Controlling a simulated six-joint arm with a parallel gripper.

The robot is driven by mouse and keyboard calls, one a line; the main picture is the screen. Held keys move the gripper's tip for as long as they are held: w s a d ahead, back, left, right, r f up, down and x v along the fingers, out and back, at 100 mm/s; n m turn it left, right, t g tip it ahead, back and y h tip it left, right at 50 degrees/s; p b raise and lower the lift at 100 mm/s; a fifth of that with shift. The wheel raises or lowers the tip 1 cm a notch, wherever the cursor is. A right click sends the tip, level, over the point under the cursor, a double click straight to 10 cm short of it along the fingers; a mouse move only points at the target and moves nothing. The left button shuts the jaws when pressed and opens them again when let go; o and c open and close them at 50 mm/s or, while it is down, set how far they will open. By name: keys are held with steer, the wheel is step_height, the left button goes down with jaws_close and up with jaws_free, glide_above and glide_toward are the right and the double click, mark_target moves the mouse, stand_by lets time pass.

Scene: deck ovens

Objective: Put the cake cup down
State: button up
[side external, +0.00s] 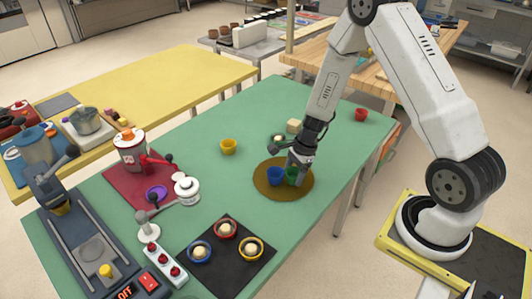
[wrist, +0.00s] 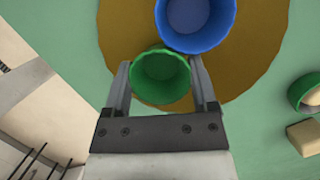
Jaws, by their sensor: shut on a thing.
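My gripper (side external: 298,162) is shut on a green cup (side external: 292,176), low over the brown round mat (side external: 262,188) on the green table. In the wrist view the green cup (wrist: 160,75) sits open-side up between the two fingers (wrist: 161,82). A blue cup (side external: 275,176) stands on the mat right beside it. The blue cup (wrist: 195,20) and green cup look to be touching or nearly so in the wrist view. I cannot tell whether the green cup's base touches the mat.
A yellow cup (side external: 228,147), a cream block (side external: 294,125) and a red cup (side external: 361,114) stand apart on the table. A black mat (side external: 237,274) holds three filled cups. The table between yellow cup and black mat is mostly clear.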

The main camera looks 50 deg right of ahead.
steer(key=shift+f, duration=0.1)
steer(key=o, duration=1.1)
steer(key=v, duration=1.2)
steer(key=shift+s, duration=0.1)
